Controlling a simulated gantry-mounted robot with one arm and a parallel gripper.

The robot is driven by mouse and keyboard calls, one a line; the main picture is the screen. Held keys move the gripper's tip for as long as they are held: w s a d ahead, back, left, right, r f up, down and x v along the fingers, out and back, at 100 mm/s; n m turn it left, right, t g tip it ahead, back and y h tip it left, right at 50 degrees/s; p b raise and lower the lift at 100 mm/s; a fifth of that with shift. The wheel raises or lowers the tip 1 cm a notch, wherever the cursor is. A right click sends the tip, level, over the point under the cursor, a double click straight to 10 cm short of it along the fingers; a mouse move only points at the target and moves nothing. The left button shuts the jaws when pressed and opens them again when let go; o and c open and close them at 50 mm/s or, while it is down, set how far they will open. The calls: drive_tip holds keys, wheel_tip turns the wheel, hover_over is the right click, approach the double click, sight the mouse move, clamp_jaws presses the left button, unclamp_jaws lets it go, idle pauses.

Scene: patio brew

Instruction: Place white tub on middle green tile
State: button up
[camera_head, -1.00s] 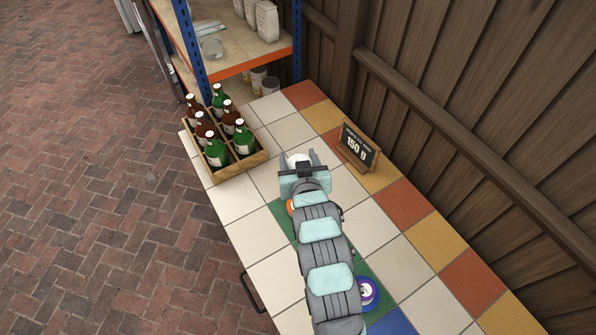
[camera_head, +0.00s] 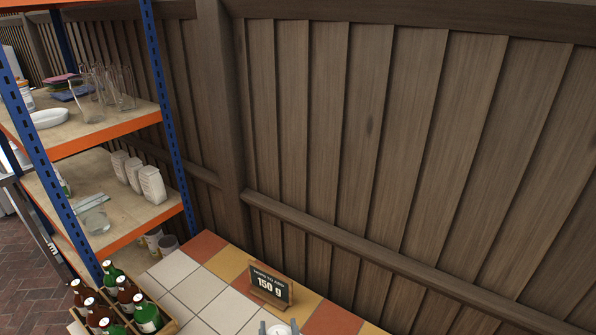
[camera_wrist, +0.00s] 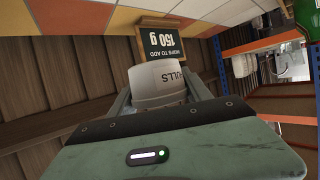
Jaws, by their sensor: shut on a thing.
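The white tub (camera_wrist: 158,82) with dark lettering is between the two fingers of my gripper (camera_wrist: 160,98) in the wrist view, and the gripper is shut on it. In the head view only the fingertips of my gripper (camera_head: 279,327) and the top of the white tub (camera_head: 281,331) show at the bottom edge. They are just in front of the sign. The green tiles are out of view in both current frames.
A "150 g" sign (camera_head: 270,286) stands at the counter's back by the wooden fence (camera_head: 350,150). A wooden crate (camera_head: 168,327) of several bottles is at lower left. A blue and orange shelf (camera_head: 130,237) stands behind it.

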drive_tip(key=s+d+f+m+h, duration=0.1)
drive_tip(key=d+f+h, duration=0.15)
drive_tip(key=d, duration=0.25)
drive_tip(key=s+r+p, duration=0.5)
drive_tip(key=r+p, duration=0.8)
drive_tip(key=p, duration=0.2)
drive_tip(key=s+r+p, duration=0.5)
drive_tip(key=r+p, duration=0.8)
drive_tip(key=p, duration=0.1)
drive_tip(key=w+a+f+n+g+y+b, duration=0.1)
drive_tip(key=w+a+f+n+y+b, duration=0.2)
drive_tip(key=a+f+b, duration=0.4)
drive_tip(key=w+a+f+n+y+b, duration=0.3)
drive_tip(key=a+b, duration=1)
drive_tip(key=b, duration=0.9)
drive_tip(key=shift+w+a+f+g+y, duration=0.35)
drive_tip(key=shift+w+f+y, duration=1)
drive_tip(key=shift+f, duration=1.3)
drive_tip(key=shift+w+d+h, duration=0.1)
drive_tip(key=shift+w+h, duration=0.15)
drive_tip(key=shift+h, duration=0.05)
wheel_tip(320, 180, down, 20)
drive_tip(key=shift+r+b, duration=0.2)
drive_tip(key=shift+b, duration=1)
